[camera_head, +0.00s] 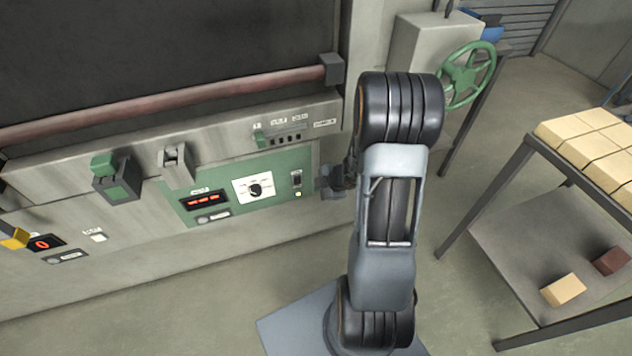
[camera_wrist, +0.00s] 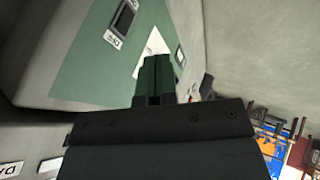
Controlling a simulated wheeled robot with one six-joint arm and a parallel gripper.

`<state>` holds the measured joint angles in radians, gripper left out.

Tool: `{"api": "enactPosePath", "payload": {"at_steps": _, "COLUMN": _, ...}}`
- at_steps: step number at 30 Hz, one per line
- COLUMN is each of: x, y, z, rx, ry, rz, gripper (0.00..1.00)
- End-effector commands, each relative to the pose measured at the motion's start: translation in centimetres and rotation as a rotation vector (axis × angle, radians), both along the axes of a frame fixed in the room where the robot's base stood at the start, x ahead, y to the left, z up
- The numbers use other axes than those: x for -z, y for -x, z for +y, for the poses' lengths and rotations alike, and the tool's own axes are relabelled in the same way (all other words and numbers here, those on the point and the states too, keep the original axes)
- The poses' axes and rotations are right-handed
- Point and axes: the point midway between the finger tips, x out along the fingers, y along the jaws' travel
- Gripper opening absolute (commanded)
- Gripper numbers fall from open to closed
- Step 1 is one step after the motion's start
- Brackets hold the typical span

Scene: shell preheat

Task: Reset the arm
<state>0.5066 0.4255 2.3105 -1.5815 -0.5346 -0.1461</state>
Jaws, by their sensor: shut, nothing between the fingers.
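My arm rises in the middle of the head view, bent at the top, with its wrist reaching down to the left. My gripper (camera_head: 328,181) is partly hidden behind the arm, close to the right end of the green control panel (camera_head: 222,207). In the wrist view my gripper (camera_wrist: 160,78) shows its fingers together with nothing between them. The fingers overlap a white plate on the panel in that view. I cannot tell whether they touch it. A dark switch (camera_wrist: 124,19) on the panel shows at the upper left there.
The panel carries a dial (camera_head: 255,190), a red display (camera_head: 203,200) and a switch (camera_head: 296,179). A green handwheel (camera_head: 467,76) stands behind my arm. A rack (camera_head: 520,165) with tan blocks (camera_head: 592,143) is at the right. Open floor lies in front of the machine.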

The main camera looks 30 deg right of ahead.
Motion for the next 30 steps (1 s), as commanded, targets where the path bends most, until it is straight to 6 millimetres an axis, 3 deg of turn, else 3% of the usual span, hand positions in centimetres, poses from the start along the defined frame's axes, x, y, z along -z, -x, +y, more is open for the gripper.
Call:
{"api": "enactPosePath", "payload": {"at_steps": 7, "x": 0.1, "y": 0.0, "z": -0.1, "rx": 0.005, "ry": 0.003, "rz": 0.004, "gripper": 0.00}}
{"api": "enactPosePath", "payload": {"at_steps": 11, "x": 0.7, "y": 0.2, "z": -1.7, "rx": 0.094, "ry": 0.054, "rz": 0.042, "gripper": 0.00}}
{"api": "enactPosePath", "payload": {"at_steps": 15, "x": 1.0, "y": 2.0, "z": -6.0, "rx": 0.448, "ry": 0.149, "rz": 0.152, "gripper": 0.00}}
{"api": "enactPosePath", "payload": {"at_steps": 19, "x": -3.8, "y": 4.9, "z": -7.8, "rx": 0.874, "ry": 0.204, "rz": 0.248, "gripper": 0.00}}
{"api": "enactPosePath", "payload": {"at_steps": 22, "x": -8.5, "y": 7.7, "z": -5.7, "rx": 1.146, "ry": 0.156, "rz": 0.332, "gripper": 0.00}}
{"api": "enactPosePath", "payload": {"at_steps": 24, "x": -11.6, "y": 9.6, "z": -2.8, "rx": 1.281, "ry": 0.079, "rz": 0.399, "gripper": 0.00}}
{"api": "enactPosePath", "payload": {"at_steps": 30, "x": -18.4, "y": 13.2, "z": 5.6, "rx": 1.380, "ry": -0.169, "rz": 0.532, "gripper": 0.00}}
